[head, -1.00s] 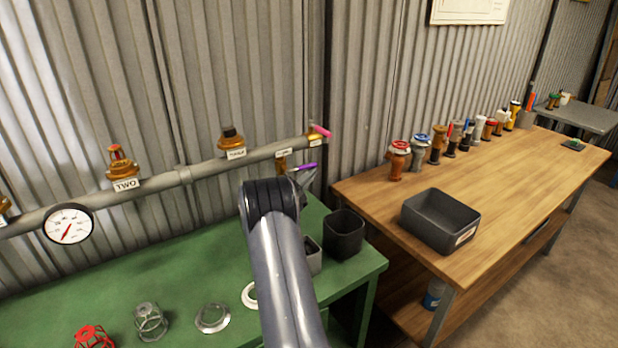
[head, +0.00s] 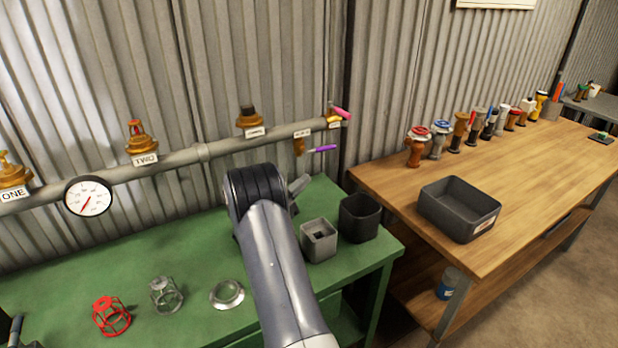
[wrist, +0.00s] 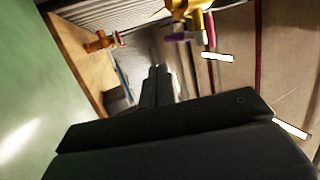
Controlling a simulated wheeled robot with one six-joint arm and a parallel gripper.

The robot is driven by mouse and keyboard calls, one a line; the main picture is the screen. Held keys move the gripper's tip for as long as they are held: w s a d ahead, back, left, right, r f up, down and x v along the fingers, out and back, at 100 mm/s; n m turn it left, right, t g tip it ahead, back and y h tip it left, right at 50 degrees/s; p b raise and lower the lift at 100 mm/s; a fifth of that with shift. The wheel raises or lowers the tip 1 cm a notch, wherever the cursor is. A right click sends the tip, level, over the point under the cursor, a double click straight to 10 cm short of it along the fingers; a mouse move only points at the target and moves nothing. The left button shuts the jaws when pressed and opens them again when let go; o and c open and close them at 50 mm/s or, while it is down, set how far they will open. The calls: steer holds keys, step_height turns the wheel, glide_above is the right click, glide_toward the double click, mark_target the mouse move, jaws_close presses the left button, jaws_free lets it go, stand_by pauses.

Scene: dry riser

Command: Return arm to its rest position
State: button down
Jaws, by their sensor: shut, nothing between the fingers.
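My arm (head: 275,255) reaches up from the bottom of the head view, over the green bench (head: 60,270). My gripper is mostly hidden behind the arm there; a small grey part of it (head: 299,186) shows just right of the arm's dark joint. In the wrist view, the two dark fingers of my gripper (wrist: 157,72) are together with nothing between them. They appear apart from the brass valve fitting (wrist: 186,8) and the purple handle (wrist: 182,36) in that view.
A grey pipe (head: 180,159) with tagged valves and a gauge (head: 90,196) runs along the wall. Two open containers (head: 319,240) (head: 359,218), a red cage (head: 111,316) and other parts stand on the green bench. A wooden bench (head: 540,165) with a dark bin (head: 458,207) is at right.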

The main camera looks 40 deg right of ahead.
stand_by(0.3)
steer(key=d+p, duration=0.3)
steer(key=d, duration=0.3)
steer(key=shift+m+y, duration=0.3)
steer(key=shift+y, duration=0.6)
steer(key=shift+w+a+r+p, duration=0.1)
steer(key=shift+w+a+p, duration=0.2)
steer(key=shift+a+p, duration=0.35)
steer(key=shift+w+a+r+p, duration=0.15)
steer(key=shift+w+a+p, duration=0.2)
steer(key=shift+a, duration=0.45)
steer(key=shift+w+a+r+p, duration=0.1)
steer(key=shift+w+a+p, duration=0.15)
steer(key=shift+a+p, duration=0.4)
steer(key=shift+a, duration=0.2)
steer(key=shift+d+f, duration=0.1)
